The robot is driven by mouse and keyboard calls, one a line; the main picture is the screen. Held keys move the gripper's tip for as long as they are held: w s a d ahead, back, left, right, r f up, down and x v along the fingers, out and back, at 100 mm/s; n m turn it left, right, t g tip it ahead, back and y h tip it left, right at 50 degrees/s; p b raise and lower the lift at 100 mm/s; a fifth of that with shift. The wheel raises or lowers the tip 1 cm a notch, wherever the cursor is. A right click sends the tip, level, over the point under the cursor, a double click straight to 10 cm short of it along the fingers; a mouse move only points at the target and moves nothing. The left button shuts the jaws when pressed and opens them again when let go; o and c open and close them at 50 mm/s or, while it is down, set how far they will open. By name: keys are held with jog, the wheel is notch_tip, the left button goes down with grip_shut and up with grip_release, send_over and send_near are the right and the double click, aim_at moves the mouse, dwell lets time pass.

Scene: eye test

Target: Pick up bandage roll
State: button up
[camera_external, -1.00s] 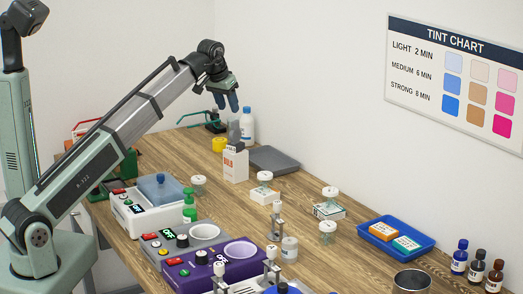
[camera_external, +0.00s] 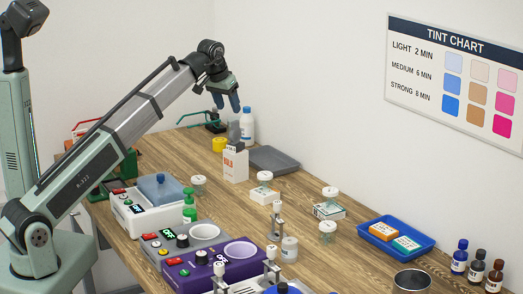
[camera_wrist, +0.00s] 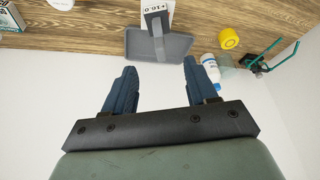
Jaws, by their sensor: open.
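A small yellow roll (camera_external: 219,144), the only thing in view that looks like the bandage roll, sits on the far part of the wooden bench, left of a white box. In the wrist view the yellow roll (camera_wrist: 229,38) shows at the upper right, beyond and outside the right finger. My gripper (camera_external: 226,104) is raised above the far end of the bench, higher than the roll and apart from it. In the wrist view my gripper (camera_wrist: 158,68) has its two blue fingers spread wide, with nothing held between them.
Close to the roll stand a white bottle with a blue cap (camera_external: 247,124), the white box (camera_external: 235,166), a green-framed stand (camera_external: 213,127) and a grey tray (camera_external: 274,159). Lit devices (camera_external: 205,233) line the near left edge. A blue tray (camera_external: 396,238) sits right.

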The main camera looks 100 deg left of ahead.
jog(key=o, duration=0.3)
jog(key=w+d+f+m, duration=0.1)
jog(key=w+d+m, duration=0.1)
jog(key=w+d, duration=0.85)
jog(key=m+g+h, duration=0.1)
jog(key=m+h, duration=0.1)
jog(key=m, duration=3)
send_over(290, 241)
jog(key=d, duration=0.1)
notch_tip(290, 241, down, 9)
jog(key=shift+a+f, duration=0.25)
jog(key=shift+f, duration=2.05)
jog(key=shift+a+f, duration=0.25)
jog(key=shift+f, duration=2)
jog(key=shift+a+f, duration=0.25)
jog(key=shift+f, duration=2.05)
